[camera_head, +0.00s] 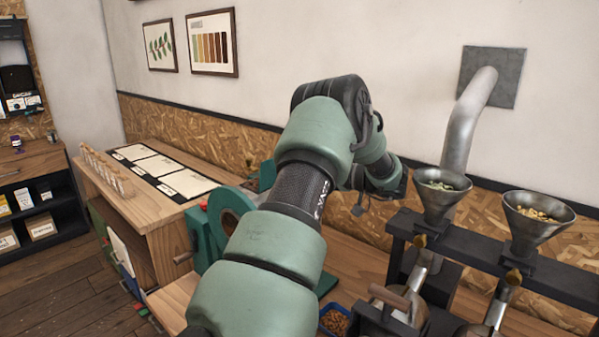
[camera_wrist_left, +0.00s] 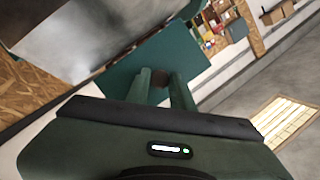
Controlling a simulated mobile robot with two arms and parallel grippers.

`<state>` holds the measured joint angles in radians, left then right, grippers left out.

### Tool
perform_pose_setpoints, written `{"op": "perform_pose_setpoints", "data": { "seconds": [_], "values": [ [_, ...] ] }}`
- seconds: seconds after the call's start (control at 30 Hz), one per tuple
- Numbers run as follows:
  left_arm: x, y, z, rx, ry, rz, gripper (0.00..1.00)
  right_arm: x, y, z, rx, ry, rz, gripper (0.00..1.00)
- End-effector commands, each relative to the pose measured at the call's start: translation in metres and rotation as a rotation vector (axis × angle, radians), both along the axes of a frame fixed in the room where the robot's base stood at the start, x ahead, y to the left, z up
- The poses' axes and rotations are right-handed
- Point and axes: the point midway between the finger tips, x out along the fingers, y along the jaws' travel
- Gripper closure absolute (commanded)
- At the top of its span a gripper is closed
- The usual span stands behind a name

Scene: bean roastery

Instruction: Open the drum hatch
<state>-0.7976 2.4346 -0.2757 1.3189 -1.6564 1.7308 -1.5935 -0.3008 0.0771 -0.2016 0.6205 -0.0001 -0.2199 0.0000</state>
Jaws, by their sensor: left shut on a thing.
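My left arm crosses the middle of the head view, and its gripper cannot be made out there. In the left wrist view my left gripper (camera_wrist_left: 162,88) is shut on a small brownish knob-like piece (camera_wrist_left: 159,77), mostly hidden between the fingers. A flat teal panel (camera_wrist_left: 188,52) lies right behind the fingers, with a large grey metal surface (camera_wrist_left: 90,40) at upper left. I cannot tell for sure which part is the drum hatch. In the head view a teal machine with a round housing (camera_head: 232,203) stands partly behind my arm. My right gripper is not in view.
Two metal funnels with beans (camera_head: 442,195) (camera_head: 537,220) sit on a dark rack at right, near a grey pipe (camera_head: 468,120). A blue tray of brown beans (camera_head: 335,320) is low in the middle. A wooden desk with papers (camera_head: 150,205) stands at left.

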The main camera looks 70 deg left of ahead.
Motion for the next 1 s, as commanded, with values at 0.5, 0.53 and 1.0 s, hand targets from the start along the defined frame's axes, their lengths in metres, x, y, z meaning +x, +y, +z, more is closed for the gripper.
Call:
{"op": "perform_pose_setpoints", "data": {
  "seconds": [0.5, 0.53, 1.0],
  "values": [
    [0.000, 0.000, 0.003, -0.001, -0.002, -0.001, 0.56, 0.000, -0.005, -0.001, -0.005, 0.001, 0.000, 0.64],
    [0.001, 0.000, 0.006, -0.001, -0.002, -0.001, 0.56, 0.000, -0.005, -0.002, -0.005, 0.001, 0.000, 0.64],
    [0.001, -0.001, 0.108, 0.005, -0.006, -0.002, 0.56, 0.000, -0.004, -0.022, -0.005, 0.000, -0.001, 0.64]
  ]
}}
